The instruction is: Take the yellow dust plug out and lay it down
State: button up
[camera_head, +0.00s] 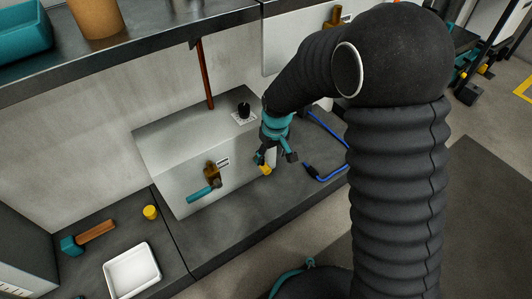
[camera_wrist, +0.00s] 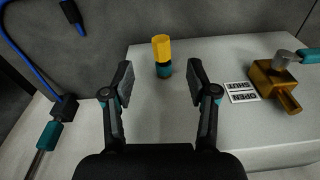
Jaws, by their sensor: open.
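The yellow dust plug (camera_wrist: 162,48) sits in a teal and dark socket (camera_wrist: 164,71) on the white box (camera_wrist: 200,58). It also shows in the head view, small and yellow (camera_head: 265,169), just below my gripper (camera_head: 276,155) and partly hidden by it. In the wrist view my gripper (camera_wrist: 161,82) is open, and nothing is between its fingers. The plug appears beyond the fingertips, in line with the gap between them, and looks apart from both fingers.
A brass valve (camera_head: 212,172) with a teal handle and an OPEN/SHUT label (camera_wrist: 241,91) is on the box. A blue cable (camera_head: 328,130) lies nearby. A white tray (camera_head: 107,273), yellow cylinder (camera_head: 150,212) and teal-headed mallet (camera_head: 96,231) are on the counter, with bare surface between them.

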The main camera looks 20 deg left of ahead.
aim_at(265, 166)
jog(key=shift+w+a+f+n, duration=0.4)
jog(key=shift+w+a+f, duration=0.45)
jog(key=shift+a, duration=0.25)
jog(key=shift+w+a+f, duration=0.1)
jog(key=shift+a+f, duration=0.1)
jog(key=shift+f, duration=0.05)
jog(key=shift+t, duration=0.3)
jog(key=shift+w+a+f+b, duration=0.15)
jog(key=shift+f+b, duration=0.1)
jog(key=shift+f, duration=0.9)
jog(key=shift+w+a+f+b, duration=0.1)
jog(key=shift+f+b, duration=0.1)
jog(key=shift+f, duration=1)
jog(key=shift+w+a+f+b, duration=0.15)
jog(key=shift+f+b, duration=0.1)
jog(key=shift+f, duration=0.9)
grip_shut()
